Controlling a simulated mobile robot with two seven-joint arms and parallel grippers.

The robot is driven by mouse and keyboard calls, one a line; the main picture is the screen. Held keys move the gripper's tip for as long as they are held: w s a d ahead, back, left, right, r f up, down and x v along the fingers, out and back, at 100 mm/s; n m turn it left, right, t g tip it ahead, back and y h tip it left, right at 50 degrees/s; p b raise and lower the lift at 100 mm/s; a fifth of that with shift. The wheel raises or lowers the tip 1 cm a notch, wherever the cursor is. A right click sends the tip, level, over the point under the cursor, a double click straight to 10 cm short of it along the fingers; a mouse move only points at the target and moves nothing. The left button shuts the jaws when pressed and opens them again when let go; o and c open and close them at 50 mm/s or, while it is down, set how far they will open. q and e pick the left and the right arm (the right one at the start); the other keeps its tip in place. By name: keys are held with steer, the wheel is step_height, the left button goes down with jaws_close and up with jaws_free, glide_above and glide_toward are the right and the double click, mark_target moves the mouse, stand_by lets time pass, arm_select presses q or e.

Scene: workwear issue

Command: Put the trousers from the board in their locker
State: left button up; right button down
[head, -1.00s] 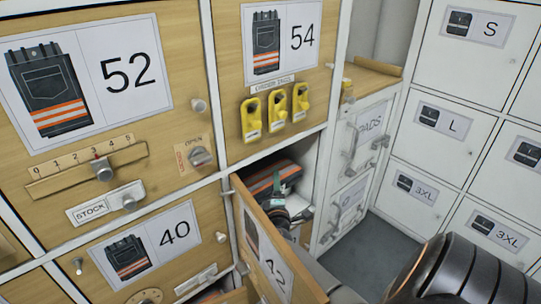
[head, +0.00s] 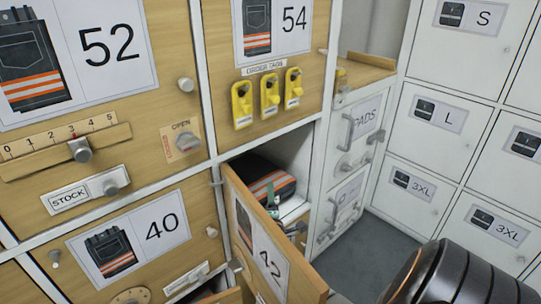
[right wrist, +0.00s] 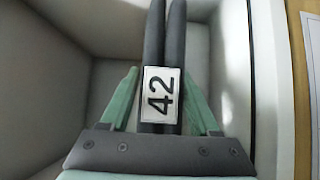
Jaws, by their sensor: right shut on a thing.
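Dark trousers (head: 262,176) with orange stripes, folded into a bundle, are inside the open locker behind the door marked 42 (head: 240,205) in the head view. My right gripper (head: 272,200) reaches in behind that door, partly hidden by it. In the right wrist view, the right gripper (right wrist: 163,95) is shut on the dark folded trousers (right wrist: 154,30), which carry a white tag reading 42 (right wrist: 160,94). Pale compartment walls surround them. Whether the bundle touches the locker floor cannot be told. My left gripper is not in view.
The open wooden door 42 stands out towards me, beside the opening. Closed wooden lockers 52 (head: 130,95), 54 (head: 312,45) and 40 (head: 198,205) surround it. Yellow tags (head: 270,95) hang on 54. White lockers (head: 430,130) stand at the right.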

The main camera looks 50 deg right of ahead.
steer(key=shift+w+f, duration=0.1)
steer(key=shift+f, duration=0.15)
stand_by(0.5)
steer(key=shift+c, duration=1.3)
jaws_free()
steer(key=shift+o, duration=1.1)
steer(key=shift+f, duration=0.35)
steer(key=shift+a, duration=0.1)
steer(key=shift+s, duration=0.2)
